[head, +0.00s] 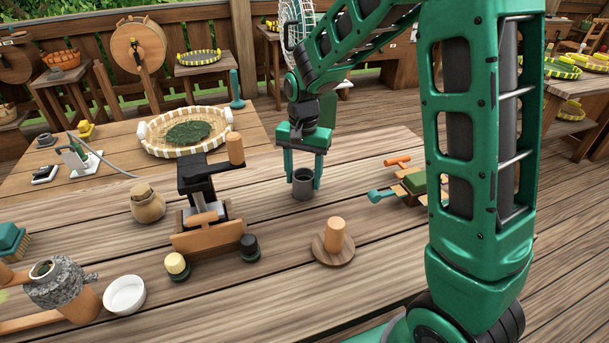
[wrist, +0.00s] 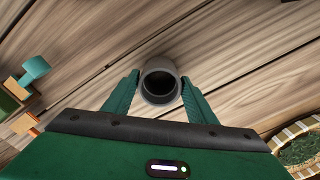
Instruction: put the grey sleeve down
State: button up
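The grey sleeve (head: 303,190) is a short, hollow, dark grey cylinder, upright at the middle of the wooden table. My gripper (head: 303,180) points straight down, with one green finger on each side of the sleeve. In the wrist view the sleeve (wrist: 160,82) sits between the two fingertips (wrist: 160,85), its open dark mouth facing the camera. The fingers appear to touch its sides, with no clear gap. The sleeve's bottom is at or very near the tabletop; I cannot tell whether it rests there.
A wooden peg on a round base (head: 333,240) stands in front, slightly right. A black press-like stand (head: 208,190) is to the left. A woven tray of green leaves (head: 188,132) lies behind left. A teal-ended tool (head: 383,196) lies right. Bare planks surround the sleeve.

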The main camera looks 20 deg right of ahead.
jog(key=shift+o, duration=1.2)
notch_tip(320, 180, up, 12)
jog(key=shift+r, duration=0.15)
jog(key=s+d, duration=1.2)
jog(key=s, duration=0.1)
jog(key=s+d+f, duration=0.1)
jog(key=s+d, duration=0.2)
jog(key=s, duration=0.6)
jog(key=s+d+f+n, duration=0.1)
jog(key=s+d+f, duration=0.1)
jog(key=s, duration=0.7)
jog(key=shift+s+d+f, duration=0.2)
jog(key=shift+d, duration=0.35)
